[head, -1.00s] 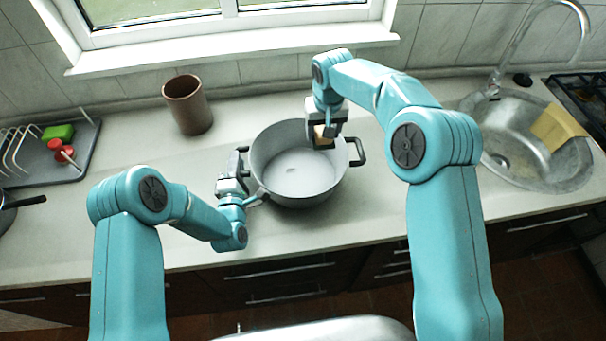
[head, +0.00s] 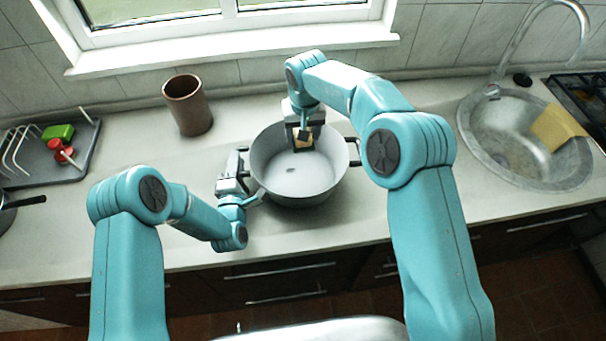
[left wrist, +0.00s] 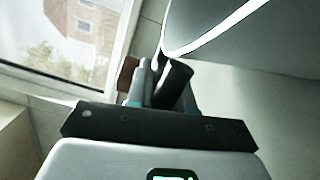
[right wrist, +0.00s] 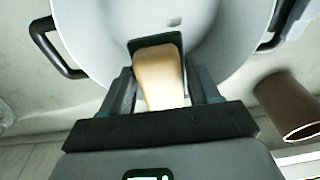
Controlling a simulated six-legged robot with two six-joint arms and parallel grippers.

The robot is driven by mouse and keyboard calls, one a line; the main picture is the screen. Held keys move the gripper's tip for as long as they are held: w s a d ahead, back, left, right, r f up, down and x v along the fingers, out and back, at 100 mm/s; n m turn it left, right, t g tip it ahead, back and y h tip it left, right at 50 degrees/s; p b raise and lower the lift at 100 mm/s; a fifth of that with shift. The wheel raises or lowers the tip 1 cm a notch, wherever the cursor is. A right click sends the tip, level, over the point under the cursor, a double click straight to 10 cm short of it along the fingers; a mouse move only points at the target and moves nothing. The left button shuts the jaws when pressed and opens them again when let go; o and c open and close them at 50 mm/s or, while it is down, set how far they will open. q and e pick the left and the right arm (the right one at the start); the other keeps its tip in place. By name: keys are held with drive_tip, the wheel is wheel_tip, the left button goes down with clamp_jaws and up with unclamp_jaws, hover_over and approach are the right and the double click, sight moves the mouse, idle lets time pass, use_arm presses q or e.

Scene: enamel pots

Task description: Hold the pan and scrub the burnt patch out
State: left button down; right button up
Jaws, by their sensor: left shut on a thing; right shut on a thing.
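The pan (head: 318,181) is a wide grey two-handled pot on the worktop. The burnt patch (head: 290,170) shows as a small, faint grey mark on its pale floor. My left gripper (head: 245,176) is shut on the pan's left handle; in the left wrist view the dark handle (left wrist: 176,82) sits between the fingers. My right gripper (head: 303,132) is shut on a tan scrubber (right wrist: 160,78) with a dark green pad, inside the pan near its back wall, behind the patch. I cannot tell whether the pad touches the pan.
A brown cup (head: 188,106) stands behind and left of the pan. A dish rack (head: 60,172) with a green sponge (head: 58,132) and a red item is at the left. A steel sink (head: 490,130) with a yellow cloth (head: 556,127) is at the right. The worktop between pan and sink is clear.

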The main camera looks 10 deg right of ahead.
drive_tip(key=a, duration=0.4)
hover_over(294, 171)
drive_tip(key=a, duration=0.2)
drive_tip(key=shift+s+d+f, duration=0.15)
drive_tip(key=shift+f, duration=2.35)
drive_tip(key=shift+s+d+f, duration=0.1)
drive_tip(key=shift+f, duration=2.4)
drive_tip(key=shift+f, duration=1.5)
drive_tip(key=shift+d, duration=0.8)
drive_tip(key=shift+f, duration=0.15)
drive_tip(key=shift+a, duration=0.85)
